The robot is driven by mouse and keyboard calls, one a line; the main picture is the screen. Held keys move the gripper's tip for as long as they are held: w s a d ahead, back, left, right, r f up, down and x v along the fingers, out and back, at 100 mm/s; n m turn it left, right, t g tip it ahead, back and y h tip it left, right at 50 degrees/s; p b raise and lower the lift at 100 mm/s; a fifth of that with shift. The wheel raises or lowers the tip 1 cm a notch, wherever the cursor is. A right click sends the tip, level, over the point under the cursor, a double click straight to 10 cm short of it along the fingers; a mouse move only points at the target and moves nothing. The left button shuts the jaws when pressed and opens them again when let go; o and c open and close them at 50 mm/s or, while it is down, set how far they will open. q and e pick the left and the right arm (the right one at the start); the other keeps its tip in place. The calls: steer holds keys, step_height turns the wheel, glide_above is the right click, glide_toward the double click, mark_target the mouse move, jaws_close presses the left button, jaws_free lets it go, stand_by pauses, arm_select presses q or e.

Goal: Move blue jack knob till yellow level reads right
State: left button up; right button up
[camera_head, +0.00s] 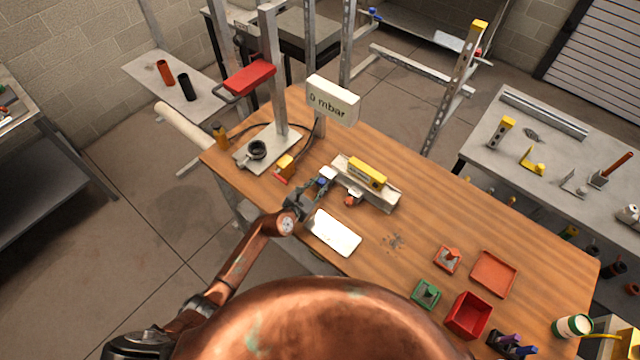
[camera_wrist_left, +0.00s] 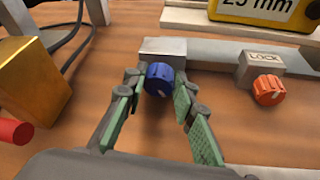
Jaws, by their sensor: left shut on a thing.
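The blue jack knob (camera_wrist_left: 159,79) sits at the left end of a grey metal bar. My left gripper (camera_head: 314,189) reaches it from the front. In the left wrist view its green-padded fingers (camera_wrist_left: 156,88) are closed around the knob, one on each side. In the head view the blue knob (camera_head: 323,182) is small and partly hidden by the fingers. The yellow level (camera_head: 367,175) lies along the top of the metal fixture. In the left wrist view a yellow block marked "25 mm" (camera_wrist_left: 266,12) is cut off by the top edge. My right gripper is out of view.
An orange knob (camera_wrist_left: 268,90) under a "LOCK" label is right of the blue one. A display (camera_head: 332,101) reads "0 mbar". Red and green trays (camera_head: 468,316) stand at the right.

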arm_select(q)
steer(key=shift+d, duration=0.1)
steer(key=o, duration=1.1)
steer(key=shift+o, duration=0.2)
steer(key=shift+s, duration=0.1)
steer(key=v, duration=1.2)
